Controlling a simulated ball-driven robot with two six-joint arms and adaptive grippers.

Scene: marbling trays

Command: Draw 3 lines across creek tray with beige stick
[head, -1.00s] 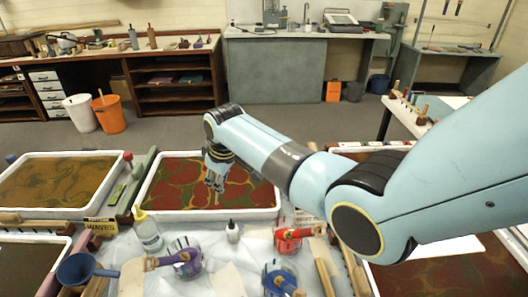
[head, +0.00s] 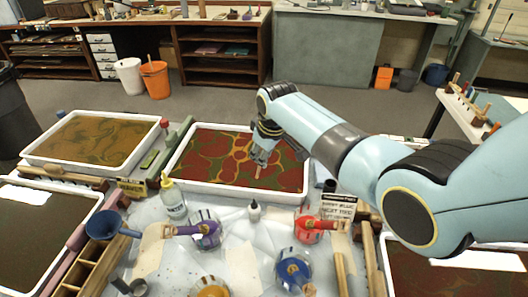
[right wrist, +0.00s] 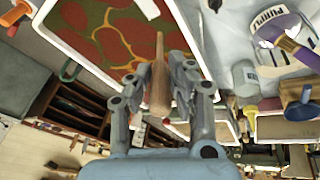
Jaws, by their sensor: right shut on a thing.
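My right gripper (head: 262,148) reaches over the middle tray (head: 232,190), which is white-rimmed and filled with red, green and yellow marbling. I read no name on this tray, so I cannot tell if it is the creek tray. The gripper is shut on a beige stick (head: 258,168), which points down over the right half of the tray. Whether its tip touches the liquid is unclear. The right wrist view shows the stick (right wrist: 160,80) between both fingers (right wrist: 160,72), with the tray (right wrist: 75,45) beyond. My left gripper is not in view.
A brown-green tray (head: 35,158) stands left, with a dark tray (head: 80,228) in front of it. Between me and the middle tray are a yellow-topped bottle (head: 174,204), a small white bottle (head: 254,212), a purple-handled jar (head: 205,230), a red jar (head: 310,228) and a blue jar (head: 292,268).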

